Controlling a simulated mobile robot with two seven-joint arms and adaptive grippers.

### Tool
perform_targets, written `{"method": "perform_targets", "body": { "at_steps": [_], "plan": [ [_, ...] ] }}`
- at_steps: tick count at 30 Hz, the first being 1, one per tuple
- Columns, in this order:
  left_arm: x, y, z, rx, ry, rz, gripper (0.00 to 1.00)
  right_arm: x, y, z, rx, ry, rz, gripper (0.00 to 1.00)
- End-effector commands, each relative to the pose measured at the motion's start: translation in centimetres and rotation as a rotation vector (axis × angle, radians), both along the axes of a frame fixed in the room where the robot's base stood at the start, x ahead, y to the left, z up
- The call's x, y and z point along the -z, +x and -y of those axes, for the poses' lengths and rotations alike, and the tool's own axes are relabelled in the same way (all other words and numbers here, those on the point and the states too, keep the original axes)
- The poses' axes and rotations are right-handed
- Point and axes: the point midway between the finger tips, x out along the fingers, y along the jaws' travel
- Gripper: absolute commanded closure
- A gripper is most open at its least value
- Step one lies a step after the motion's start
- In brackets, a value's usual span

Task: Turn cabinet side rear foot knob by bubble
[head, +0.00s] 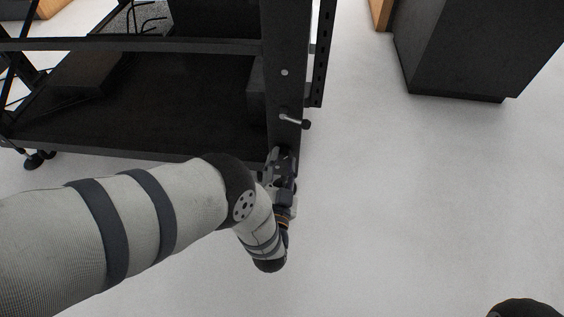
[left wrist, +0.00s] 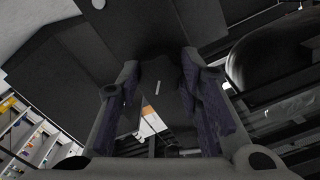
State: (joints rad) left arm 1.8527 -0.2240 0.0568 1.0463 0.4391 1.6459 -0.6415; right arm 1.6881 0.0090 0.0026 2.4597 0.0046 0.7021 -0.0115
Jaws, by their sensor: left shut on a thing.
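The black cabinet frame (head: 284,95) stands at the upper left in the head view. My left gripper (head: 281,160) is low at its right-hand corner post, with its fingers partly hidden by my wrist. In the left wrist view the two fingers of my left gripper (left wrist: 159,85) are on either side of a dark knob (left wrist: 158,72) with a short white mark, and are shut on it. The knob is hidden in the head view. I cannot make out a bubble level. My right gripper is not in view.
A small lever with a dark end (head: 304,124) sticks out of the post just above my left gripper. A black foot (head: 38,159) shows at the left. A dark cabinet (head: 475,50) stands at the upper right. The pale floor (head: 400,200) between is clear.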

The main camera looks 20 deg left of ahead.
Motion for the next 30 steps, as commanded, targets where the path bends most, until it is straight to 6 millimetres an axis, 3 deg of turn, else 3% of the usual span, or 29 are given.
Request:
{"method": "perform_targets", "body": {
  "at_steps": [12, 27, 28, 30],
  "plan": [
    [0.04, -0.03, -0.07, 0.000, 0.158, -0.048, 0.95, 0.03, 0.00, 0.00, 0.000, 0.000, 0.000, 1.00],
    [0.04, -0.04, -0.11, -0.002, 0.176, -0.053, 0.95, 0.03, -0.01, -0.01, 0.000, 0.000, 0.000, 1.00],
    [0.04, -0.05, -0.10, -0.002, 0.176, -0.053, 0.65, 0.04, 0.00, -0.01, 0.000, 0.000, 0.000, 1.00],
    [0.04, -0.05, -0.10, -0.002, 0.176, -0.053, 0.49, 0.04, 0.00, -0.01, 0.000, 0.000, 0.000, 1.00]
  ]
}}
